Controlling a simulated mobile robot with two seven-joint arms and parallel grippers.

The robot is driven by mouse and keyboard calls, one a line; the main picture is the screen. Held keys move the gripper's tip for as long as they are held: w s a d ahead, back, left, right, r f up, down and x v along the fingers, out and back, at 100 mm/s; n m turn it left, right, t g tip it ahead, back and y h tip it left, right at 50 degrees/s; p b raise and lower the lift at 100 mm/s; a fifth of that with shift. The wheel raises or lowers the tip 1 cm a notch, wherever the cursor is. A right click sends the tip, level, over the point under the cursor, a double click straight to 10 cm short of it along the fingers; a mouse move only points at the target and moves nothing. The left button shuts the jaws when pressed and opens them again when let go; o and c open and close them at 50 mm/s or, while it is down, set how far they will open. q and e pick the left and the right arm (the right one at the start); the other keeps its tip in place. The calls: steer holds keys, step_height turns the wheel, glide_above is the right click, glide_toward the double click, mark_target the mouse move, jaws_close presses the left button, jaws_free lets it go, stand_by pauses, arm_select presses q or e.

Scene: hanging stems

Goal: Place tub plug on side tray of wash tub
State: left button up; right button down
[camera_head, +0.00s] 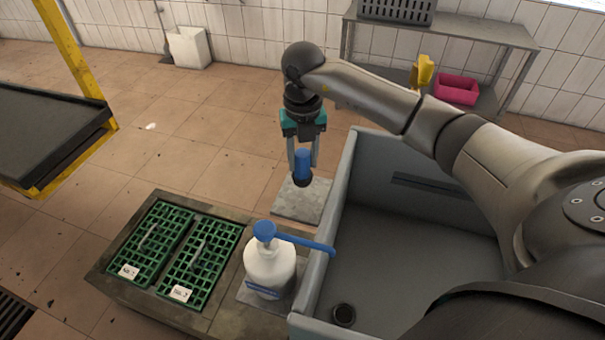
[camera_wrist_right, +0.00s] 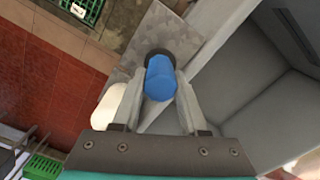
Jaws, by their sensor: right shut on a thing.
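The tub plug (camera_head: 302,163) has a blue grip and a dark round base. My right gripper (camera_head: 302,160) is shut on its blue grip, with the base pointing down. The plug also shows between the fingers in the right wrist view (camera_wrist_right: 160,78). The side tray (camera_head: 298,207) is a flat grey plate outside the left wall of the grey wash tub (camera_head: 405,255). The plug is over the tray's far part in the head view; I cannot tell whether its base touches. The tub's floor has a dark round drain (camera_head: 343,315). My left gripper is not in view.
A white pump bottle (camera_head: 268,264) with a blue top stands near the tray, its blue spout reaching over the tub wall. Green grates (camera_head: 157,240) with white labels lie to the left. A metal table (camera_head: 450,27) with a grey crate stands at the back.

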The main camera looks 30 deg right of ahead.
mark_target(303, 174)
steer(key=shift+f, duration=2.35)
steer(key=shift+f+b, duration=0.15)
steer(key=shift+b, duration=0.15)
steer(key=shift+c, duration=2.2)
jaws_free()
step_height(303, 174, up, 12)
steer(key=shift+s+r+p, duration=0.1)
steer(key=shift+r+p, duration=0.05)
steer(key=shift+p, duration=0.5)
